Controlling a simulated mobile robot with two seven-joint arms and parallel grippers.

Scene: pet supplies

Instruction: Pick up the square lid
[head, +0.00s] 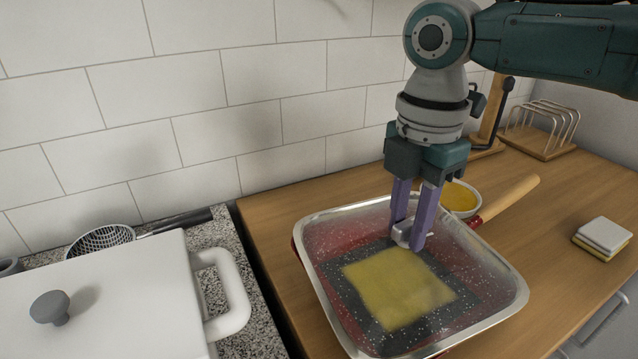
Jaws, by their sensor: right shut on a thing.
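The square lid (467,270) is clear glass with a metal rim. It lies over a red square pan with a dark speckled inside, or just above it; I cannot tell if they touch. A yellow square piece (396,287) shows through the glass. My right gripper (408,238) comes down from above with its purple fingers shut on the lid's small metal knob (402,231), which the fingers partly hide. The pan's wooden handle (508,198) points to the upper right. My left gripper is not in view.
A white lidded pot (110,300) stands on the granite top at left, with a strainer (100,240) behind it. A bowl of yellow food (459,198) stands behind the pan. A rack (541,130) and stacked sponges (602,238) are at right. The wooden counter is clear between pan and sponges.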

